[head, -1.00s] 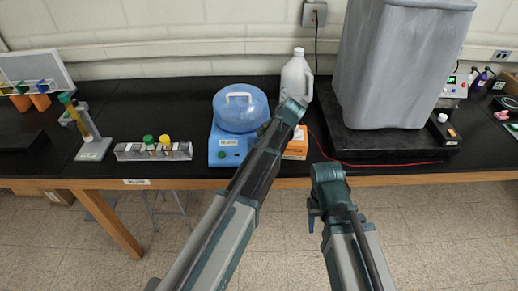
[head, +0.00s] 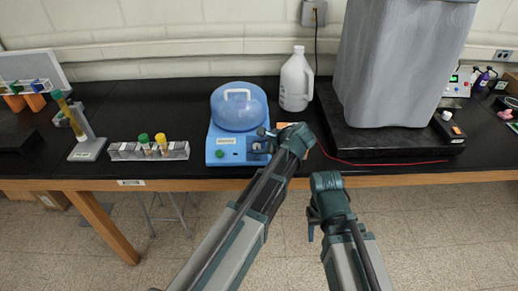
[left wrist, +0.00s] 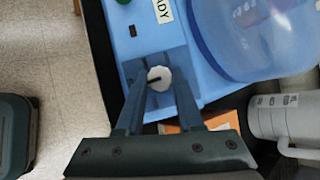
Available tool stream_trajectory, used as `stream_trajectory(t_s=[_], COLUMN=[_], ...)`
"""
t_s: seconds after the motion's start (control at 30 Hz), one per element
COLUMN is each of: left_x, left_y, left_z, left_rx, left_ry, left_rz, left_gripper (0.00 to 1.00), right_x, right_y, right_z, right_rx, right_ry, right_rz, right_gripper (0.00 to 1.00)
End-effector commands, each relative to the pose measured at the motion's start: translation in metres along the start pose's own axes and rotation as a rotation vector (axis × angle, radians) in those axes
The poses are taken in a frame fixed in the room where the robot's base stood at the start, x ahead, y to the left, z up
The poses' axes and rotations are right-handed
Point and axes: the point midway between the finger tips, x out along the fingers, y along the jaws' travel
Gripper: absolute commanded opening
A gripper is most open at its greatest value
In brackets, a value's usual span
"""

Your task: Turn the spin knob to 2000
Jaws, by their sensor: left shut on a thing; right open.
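The blue spinner machine (head: 222,157) stands on the black bench with a clear blue domed lid (head: 238,105) and white handle. Its spin knob (left wrist: 158,78) is round and white with a dark pointer line in the left wrist view. My left gripper (head: 266,141) is at the right of the machine's front panel, its fingers on either side of the knob and shut on it. In the head view the gripper largely hides the knob. My right gripper (head: 313,222) hangs open and empty in front of the bench edge. No number scale is readable around the knob.
An orange box (head: 284,126) and a white jug (head: 296,80) stand just right of the machine.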

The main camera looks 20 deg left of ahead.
Motion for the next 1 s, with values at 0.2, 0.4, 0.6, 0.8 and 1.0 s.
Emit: stream_trajectory(t_s=[0.2,0.4,0.6,0.8,1.0], left_x=[-0.0001,-0.0003,-0.0004,-0.0003,-0.0002], left_y=[0.0030,0.0026,0.0023,0.0022,0.0015], left_z=[-0.0007,-0.0006,-0.0007,-0.0007,-0.0004], left_rx=[0.051,0.067,0.069,0.068,0.068], left_ry=[0.003,0.003,0.004,0.003,0.002], left_rz=[-0.028,-0.038,-0.039,-0.039,-0.041], left_gripper=[0.00,0.00,0.00,0.45,0.66], right_x=[0.0048,0.0055,0.0054,0.0054,0.0053], right_y=[-0.0005,-0.0005,-0.0005,-0.0005,-0.0005], right_z=[-0.0003,-0.0003,-0.0003,-0.0003,-0.0003], right_rx=[0.000,0.000,0.000,0.000,0.000], right_ry=[0.000,0.000,0.000,0.000,0.000], right_rz=[0.000,0.000,0.000,0.000,0.000], right_gripper=[0.50,0.50,0.50,0.50,0.50])
